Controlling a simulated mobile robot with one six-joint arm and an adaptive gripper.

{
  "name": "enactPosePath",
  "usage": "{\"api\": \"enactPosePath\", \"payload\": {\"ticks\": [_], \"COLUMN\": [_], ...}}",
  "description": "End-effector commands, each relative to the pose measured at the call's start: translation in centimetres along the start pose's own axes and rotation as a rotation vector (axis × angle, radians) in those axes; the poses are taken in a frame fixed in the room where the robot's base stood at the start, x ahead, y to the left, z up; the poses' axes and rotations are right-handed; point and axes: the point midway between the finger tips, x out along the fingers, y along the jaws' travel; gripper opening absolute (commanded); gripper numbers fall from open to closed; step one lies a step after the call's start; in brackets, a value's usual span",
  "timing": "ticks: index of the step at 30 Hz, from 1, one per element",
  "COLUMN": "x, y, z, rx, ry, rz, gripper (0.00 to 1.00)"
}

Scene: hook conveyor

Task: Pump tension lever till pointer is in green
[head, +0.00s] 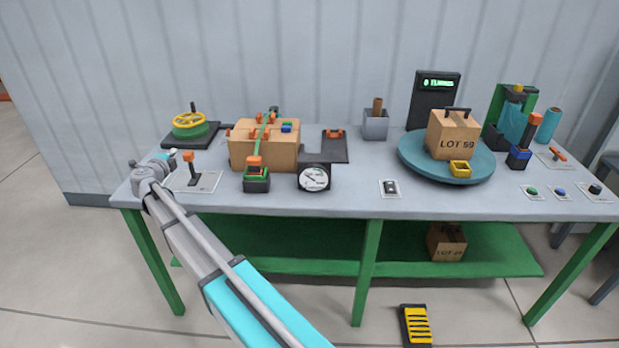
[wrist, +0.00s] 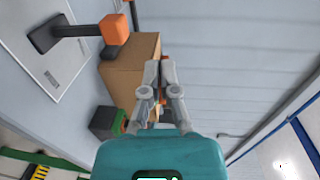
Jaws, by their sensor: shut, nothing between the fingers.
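A lever with an orange knob (head: 188,158) stands on a pale plate at the table's left end; the knob shows at the upper left in the wrist view (wrist: 115,31). A black-and-green block with an orange-topped handle (head: 254,162) stands before the strapped box. I cannot tell which is the tension lever. The round gauge (head: 314,178) has a white dial; its pointer and any green zone are too small to read. My gripper (wrist: 160,66) is shut and empty, its fingers apart from the knob in the wrist view.
A turntable (head: 413,160) carries a LOT 59 box (head: 453,135). Buttons line the right front edge.

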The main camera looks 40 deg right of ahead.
Motion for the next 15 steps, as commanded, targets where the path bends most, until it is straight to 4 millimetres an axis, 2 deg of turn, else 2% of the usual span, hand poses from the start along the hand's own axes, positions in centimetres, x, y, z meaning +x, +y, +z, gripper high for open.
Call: {"api": "enactPosePath", "payload": {"ticks": [8, 15], "x": [-0.3, -1.6], "y": [0.5, 2.4], "z": [0.0, 0.0], "rx": [0.000, -0.002], "ry": [0.000, 0.000], "rz": [-0.004, -0.023], "gripper": [0.00, 0.00]}}
